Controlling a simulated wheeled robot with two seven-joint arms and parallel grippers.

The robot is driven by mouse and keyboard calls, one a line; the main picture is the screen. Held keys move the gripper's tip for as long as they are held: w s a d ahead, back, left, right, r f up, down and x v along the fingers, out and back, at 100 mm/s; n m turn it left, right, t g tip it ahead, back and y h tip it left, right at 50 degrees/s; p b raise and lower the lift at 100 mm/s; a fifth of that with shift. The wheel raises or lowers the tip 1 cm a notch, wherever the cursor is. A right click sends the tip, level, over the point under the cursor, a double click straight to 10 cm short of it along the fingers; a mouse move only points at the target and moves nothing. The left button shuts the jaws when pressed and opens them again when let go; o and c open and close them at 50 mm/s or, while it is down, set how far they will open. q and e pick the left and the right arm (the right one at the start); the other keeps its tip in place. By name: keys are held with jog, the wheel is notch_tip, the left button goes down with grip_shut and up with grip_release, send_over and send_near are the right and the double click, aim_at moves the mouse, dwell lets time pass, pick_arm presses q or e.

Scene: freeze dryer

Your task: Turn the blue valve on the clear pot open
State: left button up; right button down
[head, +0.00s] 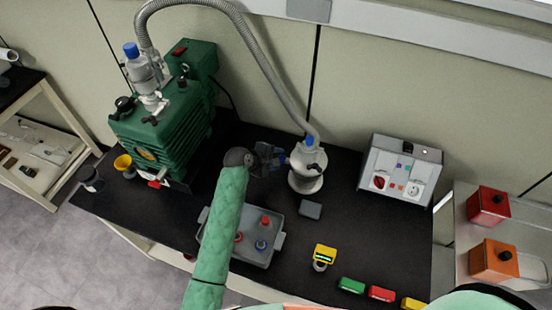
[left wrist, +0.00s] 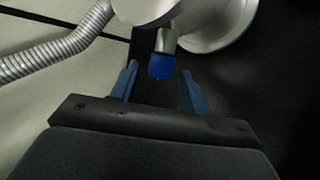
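The clear pot (head: 306,180) is a pale, rounded vessel standing on the black bench, with the grey hose running to its top. A blue part (head: 310,141) shows at its top in the head view. In the left wrist view a blue valve knob (left wrist: 161,67) sits on a short metal stem from the pot (left wrist: 210,22). My left gripper (head: 281,160) is beside the pot, on its left. In the left wrist view it (left wrist: 160,84) is open, with the knob centred between and slightly beyond its blue fingertips, touching neither. My right gripper is not in view.
A green pump (head: 165,130) stands at the left, joined to the pot by the grey hose (head: 265,65). A grey tray (head: 262,258) lies below my left arm. A small grey block (head: 310,209), a yellow meter (head: 325,255) and a control box (head: 398,172) are nearby.

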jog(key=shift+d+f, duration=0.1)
pick_arm(q)
jog(key=b+v, duration=0.3)
jog(key=v, duration=0.5)
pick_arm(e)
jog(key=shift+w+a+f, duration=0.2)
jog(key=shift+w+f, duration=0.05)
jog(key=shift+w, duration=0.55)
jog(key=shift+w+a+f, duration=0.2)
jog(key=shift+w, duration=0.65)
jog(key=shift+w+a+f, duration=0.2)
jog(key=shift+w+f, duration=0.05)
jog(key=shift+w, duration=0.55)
